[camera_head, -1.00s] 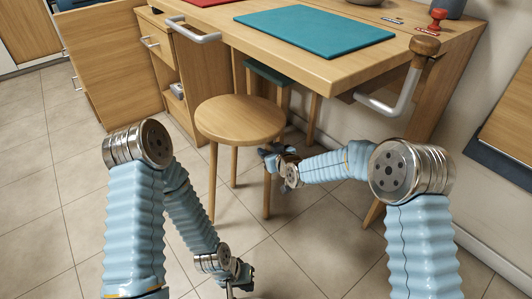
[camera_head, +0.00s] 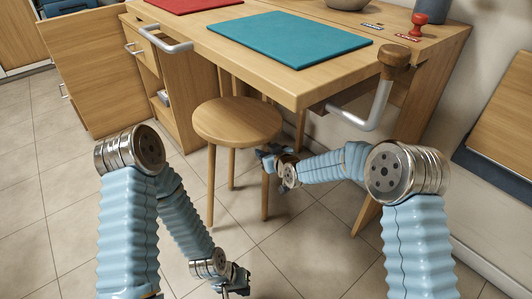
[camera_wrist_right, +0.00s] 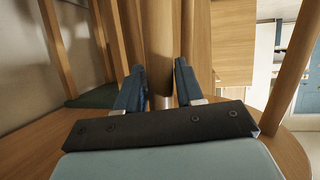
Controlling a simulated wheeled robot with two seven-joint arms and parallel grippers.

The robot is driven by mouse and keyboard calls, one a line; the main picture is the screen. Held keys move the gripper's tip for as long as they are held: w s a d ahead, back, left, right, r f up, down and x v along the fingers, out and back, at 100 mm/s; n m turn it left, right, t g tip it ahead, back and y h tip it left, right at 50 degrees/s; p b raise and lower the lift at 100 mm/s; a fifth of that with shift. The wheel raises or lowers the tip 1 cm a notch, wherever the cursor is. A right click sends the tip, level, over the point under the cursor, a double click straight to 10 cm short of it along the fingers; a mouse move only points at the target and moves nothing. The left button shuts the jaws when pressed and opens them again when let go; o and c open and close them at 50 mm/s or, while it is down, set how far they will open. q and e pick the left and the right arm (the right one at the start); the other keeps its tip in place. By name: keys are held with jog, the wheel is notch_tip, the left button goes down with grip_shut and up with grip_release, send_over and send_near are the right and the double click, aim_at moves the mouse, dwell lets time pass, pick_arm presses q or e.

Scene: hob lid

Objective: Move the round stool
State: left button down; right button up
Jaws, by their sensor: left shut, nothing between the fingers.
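The round stool (camera_head: 237,120) has a wooden disc seat on slim wooden legs. It stands upright on the tiles in front of the worktop. My right gripper (camera_head: 268,157) is at one of its legs, just under the seat. In the right wrist view, the stool leg (camera_wrist_right: 161,45) runs between the two blue fingers, which close on it from both sides. The seat (camera_wrist_right: 285,150) also shows there behind the gripper. My left gripper (camera_head: 236,287) is low over the floor at the bottom of the head view, shut and empty, apart from the stool.
A wooden worktop (camera_head: 215,55) with metal rails stands behind the stool, carrying a teal mat (camera_head: 290,38), a red mat (camera_head: 195,4) and a red-handled stamp (camera_head: 418,22). The floor (camera_head: 60,220) at left is clear.

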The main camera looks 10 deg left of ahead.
jog(key=o, duration=0.5)
jog(key=p+v, duration=0.2)
jog(key=v, duration=1.1)
jog(key=shift+s+d+r, duration=0.15)
jog(key=shift+s, duration=0.2)
jog(key=s+d+f+m+g+h, duration=0.1)
jog(key=s+d+f+m+g, duration=0.1)
jog(key=s+d+f, duration=0.3)
jog(key=s+d+f+m+g+h, duration=0.1)
jog(key=s+d+f+m, duration=0.1)
jog(key=f, duration=0.5)
jog(key=s+d+f+m+g+h, duration=0.1)
jog(key=s+d+f+m+g, duration=0.1)
jog(key=s+d+f, duration=0.3)
jog(key=s+d+f+m+g, duration=0.1)
jog(key=s+f, duration=0.2)
jog(key=s, duration=0.1)
jog(key=s+d+f+m+g+h, duration=0.1)
jog(key=s+f+g, duration=0.1)
jog(key=s, duration=0.3)
jog(key=s+d+f+m+g, duration=0.2)
jog(key=s+f, duration=0.1)
jog(key=s, duration=0.2)
jog(key=shift+f, duration=0.4)
